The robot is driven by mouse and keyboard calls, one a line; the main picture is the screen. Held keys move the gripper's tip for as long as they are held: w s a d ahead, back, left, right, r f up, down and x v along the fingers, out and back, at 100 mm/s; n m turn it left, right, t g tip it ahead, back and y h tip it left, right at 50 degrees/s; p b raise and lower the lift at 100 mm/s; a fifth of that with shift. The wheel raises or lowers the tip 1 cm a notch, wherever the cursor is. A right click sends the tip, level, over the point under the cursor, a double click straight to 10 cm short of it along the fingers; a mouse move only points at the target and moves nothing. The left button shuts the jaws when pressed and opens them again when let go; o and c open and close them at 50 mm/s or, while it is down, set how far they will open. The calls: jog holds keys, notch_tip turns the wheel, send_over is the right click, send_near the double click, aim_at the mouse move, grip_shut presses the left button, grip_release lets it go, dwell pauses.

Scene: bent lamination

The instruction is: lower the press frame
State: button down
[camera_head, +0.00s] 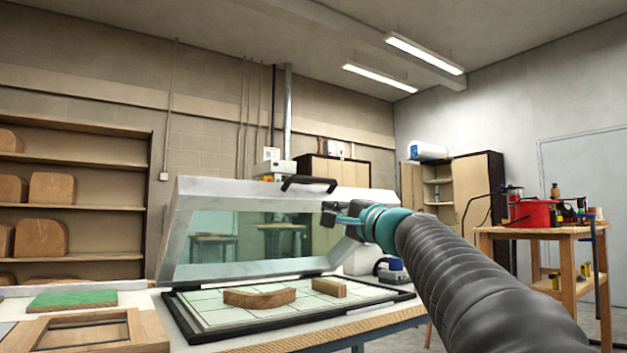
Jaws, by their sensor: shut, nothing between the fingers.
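The press frame (225,189) is a pale metal frame with a clear greenish panel. It stands raised and tilted above the press bed (187,322), hinged at the back. Its black handle (309,181) is on the upper edge. My gripper (328,214) is shut and empty, in front of the right part of the frame, below and to the right of the handle. It appears apart from the handle; whether it touches the frame is unclear. On the white gridded bed lie a curved wooden form (260,297) and a small wooden block (329,287).
A wooden frame (85,334) and a green board (72,299) lie on the bench at left. A shelf of wooden forms (72,205) stands behind at left. A wooden table (560,232) with a red container (532,213) stands at right. The space above the bed's front is open.

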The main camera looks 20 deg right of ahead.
jog(key=a+r+n+g+y+p, duration=0.1)
jog(key=a+r+n+p, duration=0.35)
jog(key=r, duration=0.65)
notch_tip(320, 180, up, 2)
jog(key=n+g+h+p, duration=0.3)
jog(key=n+p, duration=0.4)
jog(key=n, duration=0.7)
send_over(297, 176)
jog(key=shift+w+a+r+m, duration=0.1)
jog(key=shift+w+a+m, duration=0.05)
jog(key=shift+w+m, duration=0.15)
jog(key=shift+s+f+b, duration=0.15)
jog(key=shift+f+b, duration=0.2)
jog(key=shift+f, duration=0.35)
jog(key=shift+s+f+b, duration=0.15)
jog(key=shift+f+b, duration=0.2)
jog(key=shift+f, duration=0.35)
jog(key=shift+s+d+f, duration=0.2)
jog(key=shift+s+f, duration=0.1)
jog(key=shift+f, duration=0.25)
jog(key=shift+f+b, duration=0.1)
jog(key=shift+b, duration=0.2)
